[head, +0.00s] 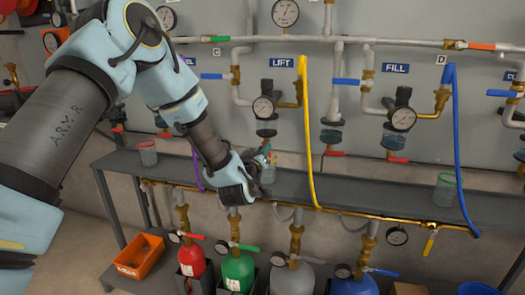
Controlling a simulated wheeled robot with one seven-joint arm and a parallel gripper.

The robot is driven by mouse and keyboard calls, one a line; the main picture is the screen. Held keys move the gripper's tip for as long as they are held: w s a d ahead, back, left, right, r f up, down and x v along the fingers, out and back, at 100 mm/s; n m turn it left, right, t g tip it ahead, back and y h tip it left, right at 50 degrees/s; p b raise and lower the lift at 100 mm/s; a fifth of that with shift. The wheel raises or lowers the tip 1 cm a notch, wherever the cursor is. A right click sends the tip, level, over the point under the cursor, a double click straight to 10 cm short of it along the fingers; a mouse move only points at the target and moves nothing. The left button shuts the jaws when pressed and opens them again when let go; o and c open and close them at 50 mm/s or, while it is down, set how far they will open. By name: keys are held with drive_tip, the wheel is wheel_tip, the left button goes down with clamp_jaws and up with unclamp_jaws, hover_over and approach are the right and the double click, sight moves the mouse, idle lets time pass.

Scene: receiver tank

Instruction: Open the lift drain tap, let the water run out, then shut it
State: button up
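The LIFT label (281,63) is on the grey wall panel in the head view. Below it and to the left is a round gauge (263,107) on a regulator, with a clear bowl (266,129) hanging under it. The lift drain tap is at the bottom of this bowl; its handle is too small and too covered to read. My gripper (264,164) is just below the bowl, close to the tap, above the grey shelf. Small green and red parts and something pale show at its fingers. I cannot tell whether it touches or holds any of them.
A yellow hose (306,130) hangs right of the lift unit, and a blue hose (457,150) farther right. Clear cups (147,152) and (444,190) stand on the shelf (345,191). Gas bottles (238,271) and an orange bin (140,256) are below.

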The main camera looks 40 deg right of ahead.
clamp_jaws()
drive_tip(key=shift+f+n+b, duration=0.1)
drive_tip(key=shift+n+b, duration=0.2)
drive_tip(key=shift+b, duration=0.05)
drive_tip(key=n+b, duration=0.5)
drive_tip(key=n, duration=0.6)
drive_tip(key=shift+b, duration=0.35)
drive_tip(key=shift+n, duration=0.3)
idle(0.3)
drive_tip(key=shift+o, duration=1.9)
unclamp_jaws()
drive_tip(key=shift+r, duration=0.2)
